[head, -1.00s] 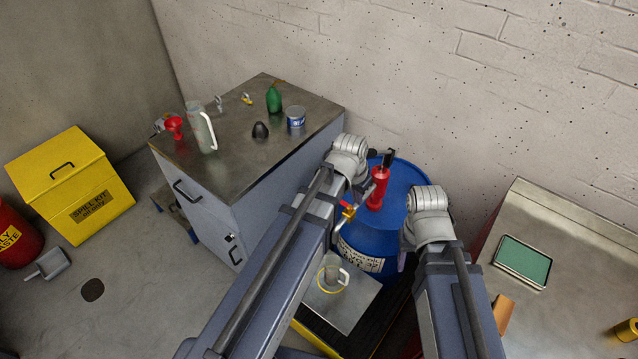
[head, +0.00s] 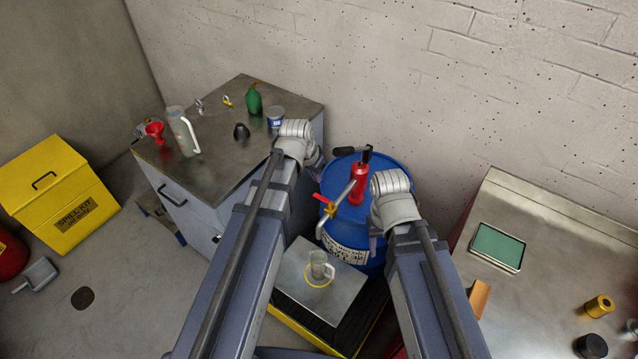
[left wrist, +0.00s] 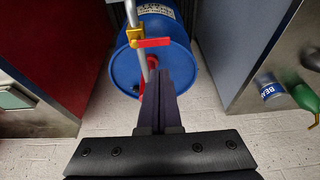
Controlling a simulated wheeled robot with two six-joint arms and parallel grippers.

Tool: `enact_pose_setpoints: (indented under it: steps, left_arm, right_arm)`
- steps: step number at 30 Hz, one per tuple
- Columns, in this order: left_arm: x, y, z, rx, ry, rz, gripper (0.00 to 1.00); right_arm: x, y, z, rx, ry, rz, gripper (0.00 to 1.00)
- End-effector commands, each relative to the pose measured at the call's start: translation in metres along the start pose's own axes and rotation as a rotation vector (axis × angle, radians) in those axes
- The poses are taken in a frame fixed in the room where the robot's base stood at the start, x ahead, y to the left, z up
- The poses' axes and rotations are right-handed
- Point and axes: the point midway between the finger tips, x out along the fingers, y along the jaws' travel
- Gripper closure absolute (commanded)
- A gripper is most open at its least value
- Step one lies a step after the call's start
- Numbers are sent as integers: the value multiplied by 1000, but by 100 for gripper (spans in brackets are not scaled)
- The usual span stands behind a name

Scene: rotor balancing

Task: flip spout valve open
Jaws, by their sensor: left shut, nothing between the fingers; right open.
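The spout valve (head: 330,209) is brass with a red handle (head: 321,198), on the grey spout pipe of the red pump (head: 359,183) on the blue drum (head: 388,178). In the left wrist view the red handle (left wrist: 154,43) points right from the yellow valve body (left wrist: 133,38), across the pipe. My left gripper (left wrist: 158,76) is shut and empty, its fingertips below the handle in that view with a gap between. In the head view its fingers (head: 316,171) are mostly hidden behind my wrist. My right gripper (head: 373,246) is open beside the drum, mostly hidden.
A clear jug (head: 318,264) stands on a steel plate (head: 345,308) below the spout, within a yellow ring. A cabinet (head: 190,172) with a funnel, pitcher, green bottle and tin is at left. A steel bench (head: 540,262) is at right. A yellow spill kit (head: 58,192) stands far left.

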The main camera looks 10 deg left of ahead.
Motion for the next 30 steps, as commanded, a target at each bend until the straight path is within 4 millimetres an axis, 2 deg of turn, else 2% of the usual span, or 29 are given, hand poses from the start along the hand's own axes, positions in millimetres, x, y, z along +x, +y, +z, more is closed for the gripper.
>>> enact_pose_setpoints:
  steps: [8, 21, 25, 30]
  left_arm:
    - [25, 0, 1, 1, 0, 0, 100]
    - [88, 0, 1, 0, 0, 0, 100]
    - [97, 0, 1, 0, 0, 0, 100]
    - [99, 0, 0, 0, 0, 0, 100]
  right_arm:
    - [24, -2, -1, 1, 0, 0, 50]
    - [82, -8, -5, 3, 0, 0, 50]
    - [91, -9, -5, 2, 0, 0, 50]
    - [93, -9, -6, 2, 0, 0, 50]
